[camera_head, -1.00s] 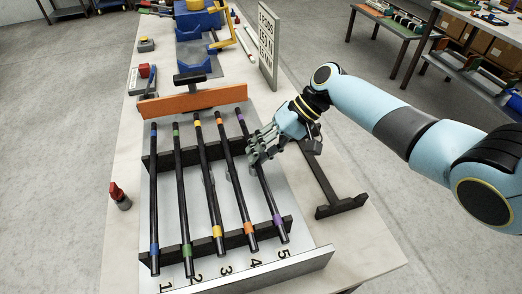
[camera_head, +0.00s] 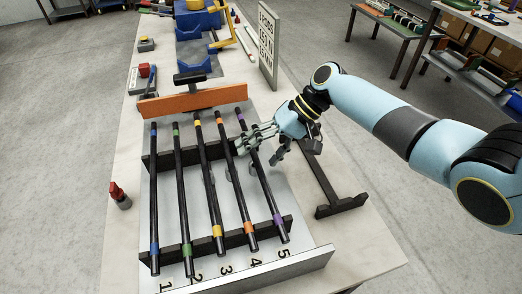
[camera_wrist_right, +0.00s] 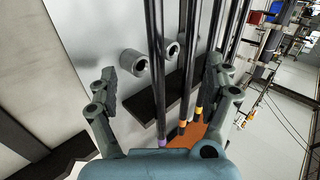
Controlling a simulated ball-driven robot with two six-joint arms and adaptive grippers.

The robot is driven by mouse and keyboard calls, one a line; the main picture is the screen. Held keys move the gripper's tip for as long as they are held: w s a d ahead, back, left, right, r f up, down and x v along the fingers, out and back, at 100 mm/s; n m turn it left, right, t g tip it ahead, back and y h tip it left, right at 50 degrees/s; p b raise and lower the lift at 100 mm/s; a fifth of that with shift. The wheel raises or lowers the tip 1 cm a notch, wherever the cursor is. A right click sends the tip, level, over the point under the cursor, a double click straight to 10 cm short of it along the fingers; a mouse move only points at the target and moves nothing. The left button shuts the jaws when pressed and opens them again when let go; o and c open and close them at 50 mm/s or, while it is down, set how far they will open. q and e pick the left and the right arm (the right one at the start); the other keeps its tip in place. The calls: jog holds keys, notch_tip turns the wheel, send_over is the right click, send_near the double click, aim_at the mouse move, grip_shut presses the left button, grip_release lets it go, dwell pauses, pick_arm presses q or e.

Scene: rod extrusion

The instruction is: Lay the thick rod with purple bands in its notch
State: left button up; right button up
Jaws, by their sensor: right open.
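The thick black rod with purple bands (camera_head: 270,194) lies at the right end of the rod row, above number 5. It rests across the far dark rail (camera_head: 192,155) and the near dark rail (camera_head: 205,246), apparently in their end notches, though the seats are partly hidden. My right gripper (camera_head: 263,149) is open near the rod's far half, its fingers spread. In the right wrist view the purple band (camera_wrist_right: 162,141) shows between the open fingers, with no finger visibly closed on the rod. My left gripper is not in view.
Several parallel rods with blue, green, yellow and orange bands lie to the left. An orange bar (camera_head: 193,100) stands behind them. A dark T-shaped stand (camera_head: 325,186) lies to the right, and a red-topped object (camera_head: 118,196) stands at left. The table's right front is clear.

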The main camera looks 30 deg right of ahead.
jog(key=v, duration=1.2)
dwell(0.6)
